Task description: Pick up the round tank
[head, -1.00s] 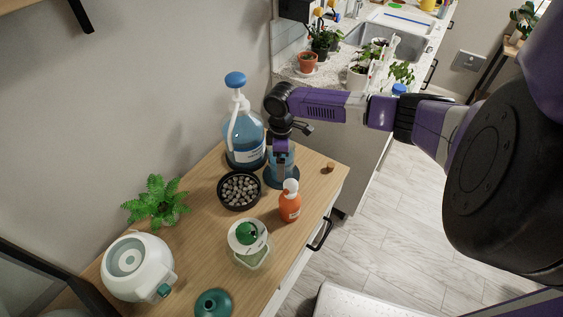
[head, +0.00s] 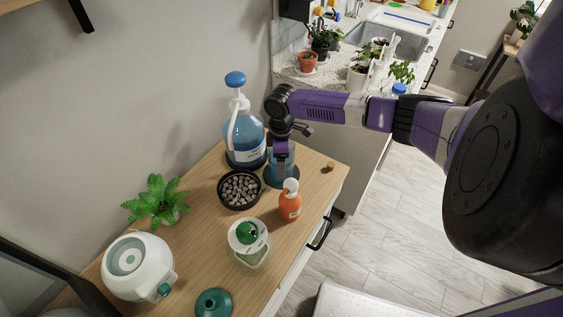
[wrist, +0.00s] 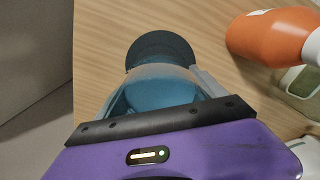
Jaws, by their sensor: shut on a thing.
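The round tank (head: 289,163) is a clear blue vessel with a dark blue round base. It stands upright at the far end of the wooden cabinet top, just right of the large blue pump bottle. My gripper (head: 282,150) reaches down over it from above and is shut on it. In the wrist view, the blue wall of the tank (wrist: 155,88) lies directly beyond my gripper, with its dark round part showing past it. My gripper hides much of the tank in the head view. I see no clear gap under its base.
A blue pump bottle (head: 245,138) stands close on the left. A black bowl of grey pebbles (head: 239,190) and an orange bottle (head: 289,207) are in front. A white round vessel (head: 138,267), a fern (head: 157,200) and a green funnel-like piece (head: 213,303) stand nearer. A cork (head: 331,165) lies right.

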